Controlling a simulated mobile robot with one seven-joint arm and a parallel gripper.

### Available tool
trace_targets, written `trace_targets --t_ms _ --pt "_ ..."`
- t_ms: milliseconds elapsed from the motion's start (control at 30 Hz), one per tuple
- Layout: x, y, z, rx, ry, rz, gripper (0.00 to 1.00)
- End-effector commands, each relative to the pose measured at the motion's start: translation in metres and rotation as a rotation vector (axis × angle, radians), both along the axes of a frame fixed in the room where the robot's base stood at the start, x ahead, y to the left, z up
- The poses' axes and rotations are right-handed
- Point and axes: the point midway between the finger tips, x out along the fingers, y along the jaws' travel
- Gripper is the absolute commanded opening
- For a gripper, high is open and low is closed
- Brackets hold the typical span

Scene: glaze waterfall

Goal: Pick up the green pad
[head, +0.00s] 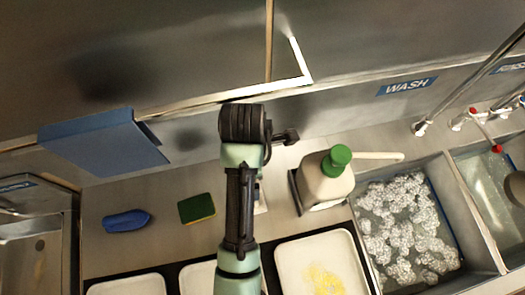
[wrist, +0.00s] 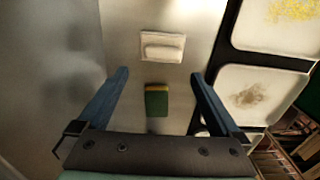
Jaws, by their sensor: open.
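The green pad (head: 197,208) is a small dark green rectangle with a yellow edge. It lies flat on the steel counter, left of my arm in the head view. In the wrist view the green pad (wrist: 157,101) lies below and between the two fingers, with its yellow strip at the top. My gripper (wrist: 160,85) is open, its blue-grey fingers wide apart and empty. It is above the counter and apart from the pad. In the head view my arm hides the fingers.
A blue object (head: 126,221) lies left of the pad. A white block (wrist: 162,47) lies beyond it in the wrist view. Soiled trays (head: 293,262) line the counter's front. A green-capped jug (head: 324,178) stands right, beside the sudsy sink (head: 402,215). A steel wall rises behind.

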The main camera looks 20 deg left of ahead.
Motion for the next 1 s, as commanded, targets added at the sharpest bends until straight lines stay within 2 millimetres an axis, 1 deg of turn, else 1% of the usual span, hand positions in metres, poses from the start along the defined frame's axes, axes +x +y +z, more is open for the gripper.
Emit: trace_targets --t_ms 67,133,400,500,667,767,1000 --pt "-0.002 0.000 -0.005 -0.002 0.005 0.004 1.00" --pt "-0.002 0.000 -0.014 -0.003 0.008 0.005 1.00" --pt "-0.003 0.000 -0.060 -0.002 0.006 0.004 1.00" --pt "-0.002 0.000 -0.072 -0.001 0.004 0.003 1.00" --pt "-0.002 0.000 -0.080 -0.001 0.003 0.003 1.00" --pt "-0.003 -0.001 -0.089 -0.001 0.004 0.003 1.00" --pt "-0.004 -0.001 -0.121 -0.001 0.003 0.002 1.00"
